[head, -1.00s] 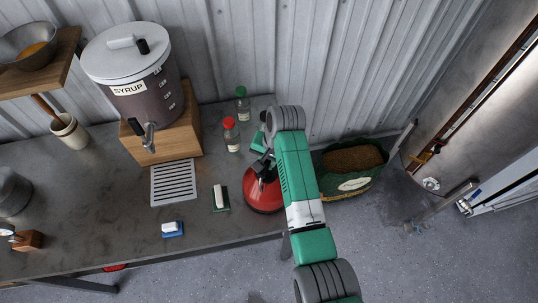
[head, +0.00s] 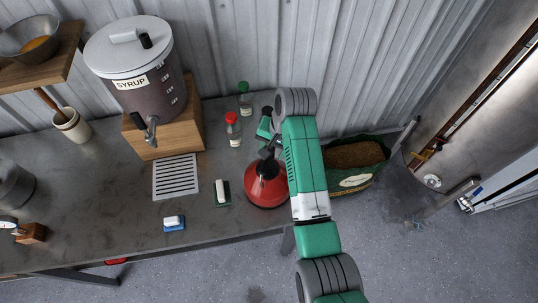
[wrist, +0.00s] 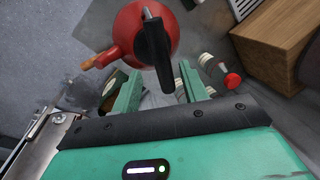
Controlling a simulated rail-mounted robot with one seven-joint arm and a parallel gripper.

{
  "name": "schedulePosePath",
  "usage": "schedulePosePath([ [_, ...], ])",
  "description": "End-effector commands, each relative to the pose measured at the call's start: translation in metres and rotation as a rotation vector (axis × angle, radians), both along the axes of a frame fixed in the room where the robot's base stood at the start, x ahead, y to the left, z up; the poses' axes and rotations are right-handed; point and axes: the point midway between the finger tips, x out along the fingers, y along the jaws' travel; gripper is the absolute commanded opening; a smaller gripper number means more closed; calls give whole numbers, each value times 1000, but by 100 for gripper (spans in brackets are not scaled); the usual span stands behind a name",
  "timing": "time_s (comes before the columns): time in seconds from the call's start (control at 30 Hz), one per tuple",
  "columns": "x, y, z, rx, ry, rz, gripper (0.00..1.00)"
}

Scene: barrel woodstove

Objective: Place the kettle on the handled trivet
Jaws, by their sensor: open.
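The red kettle (head: 264,188) stands on the grey table near its right front edge, partly hidden by my arm. Its black handle shows in the wrist view (wrist: 154,45), above the red body (wrist: 128,22). My gripper (wrist: 160,84) is open, with its two green fingers apart. The near end of the handle appears between the fingers in that view; I cannot tell whether they touch it. In the head view my gripper (head: 266,138) is just behind the kettle. I cannot clearly identify the handled trivet; a slatted metal grate (head: 176,178) lies left of the kettle.
A green-and-white brush-like item (head: 222,192) and a blue one (head: 174,223) lie left of the kettle. Bottles with red (head: 233,130) and green (head: 245,100) caps stand behind. The syrup urn (head: 133,75) sits on a wooden block (head: 170,137).

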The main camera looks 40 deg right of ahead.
Motion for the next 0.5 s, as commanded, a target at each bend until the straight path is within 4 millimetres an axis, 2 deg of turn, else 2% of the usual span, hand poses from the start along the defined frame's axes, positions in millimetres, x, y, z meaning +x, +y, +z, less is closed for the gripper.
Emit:
schedulePosePath([
  [0.1,-5,-3,28,-3,-3,-1,44],
  [0.23,-10,-5,49,-2,-1,0,44],
  [0.33,-12,-6,59,-1,0,0,44],
  [0.5,-13,-6,62,0,1,0,44],
])
